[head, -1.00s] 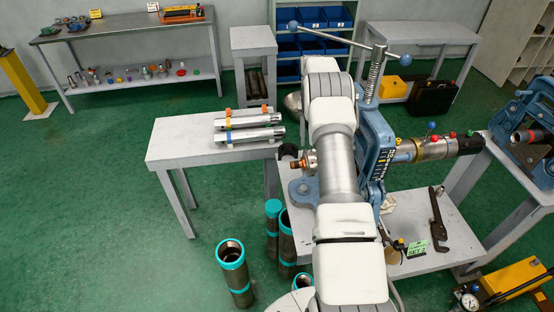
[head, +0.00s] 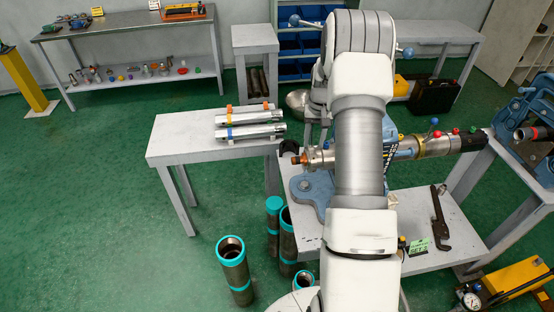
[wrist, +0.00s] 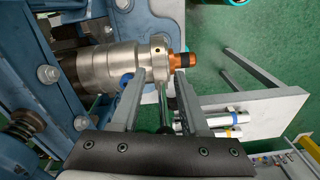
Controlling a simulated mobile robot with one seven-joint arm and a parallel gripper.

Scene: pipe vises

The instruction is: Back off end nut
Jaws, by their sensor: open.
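A silver cylindrical tool (wrist: 105,65) is clamped in the blue vise (wrist: 25,70) in the wrist view. Its end nut, which looks to be the silver collar with a small hole (wrist: 159,50), sits at its right end. A copper-coloured tip with a dark band (wrist: 186,59) sticks out beyond the collar. My gripper (wrist: 163,78) is open, its two fingers reaching up just below the collar and tip, apart from each other. I cannot tell whether they touch. In the head view the copper tip (head: 297,160) shows left of my arm, which hides much of the vise (head: 312,188).
A grey side table (head: 185,140) with silver cylinders (head: 248,131) stands to the left. Teal-ringed pipes (head: 235,270) stand on the floor below. A pipe wrench (head: 440,220) and a green tag (head: 418,245) lie on the vise bench, right of my arm.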

